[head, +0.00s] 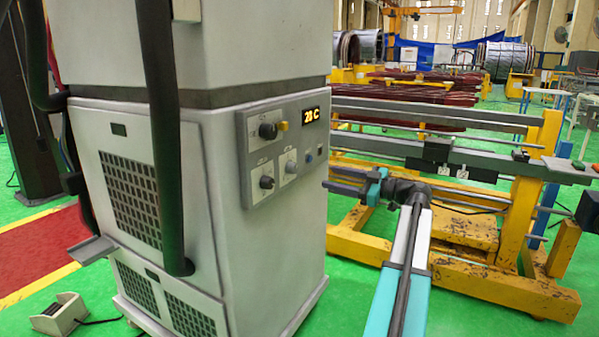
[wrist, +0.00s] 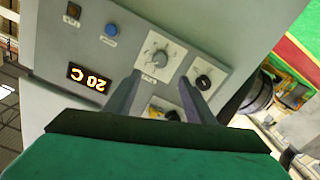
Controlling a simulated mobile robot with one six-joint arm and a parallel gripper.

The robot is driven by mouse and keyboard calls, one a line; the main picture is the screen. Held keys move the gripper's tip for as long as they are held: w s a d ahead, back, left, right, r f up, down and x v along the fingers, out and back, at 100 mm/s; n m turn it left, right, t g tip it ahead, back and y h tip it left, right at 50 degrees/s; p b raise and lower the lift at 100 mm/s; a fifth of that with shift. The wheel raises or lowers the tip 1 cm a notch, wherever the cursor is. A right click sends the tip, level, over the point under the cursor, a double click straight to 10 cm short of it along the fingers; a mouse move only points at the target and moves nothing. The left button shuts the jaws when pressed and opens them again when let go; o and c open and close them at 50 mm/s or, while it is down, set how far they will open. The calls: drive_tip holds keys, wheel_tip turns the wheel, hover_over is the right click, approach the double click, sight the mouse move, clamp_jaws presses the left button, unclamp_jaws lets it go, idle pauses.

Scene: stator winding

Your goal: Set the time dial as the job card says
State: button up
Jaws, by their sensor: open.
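The control panel (head: 285,155) is on the white cabinet. It has a dial on a white plate (head: 290,168), a dark knob to its lower left (head: 266,182) and an upper knob (head: 267,131) beside a yellow part. Labels are too small to read, so I cannot tell which is the time dial. In the wrist view, the plated dial (wrist: 157,58) lies between and beyond my open fingertips (wrist: 159,82); the dark knob (wrist: 203,82) is just right of the right finger. In the head view, my gripper (head: 328,184) is right of the panel, apparently clear of it. No job card is identifiable.
An orange display (wrist: 89,77) reads 20 C, upside down in the wrist view. A blue button (wrist: 111,30) sits near it. A dark hose (head: 165,140) hangs in front of the cabinet. A yellow machine frame (head: 480,265) stands behind my arm.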

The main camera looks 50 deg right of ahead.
sight(296, 170)
drive_tip(key=x, duration=1.3)
drive_tip(key=shift+w, duration=0.35)
drive_tip(key=c, duration=1.1)
drive_tip(key=shift+o, duration=0.2)
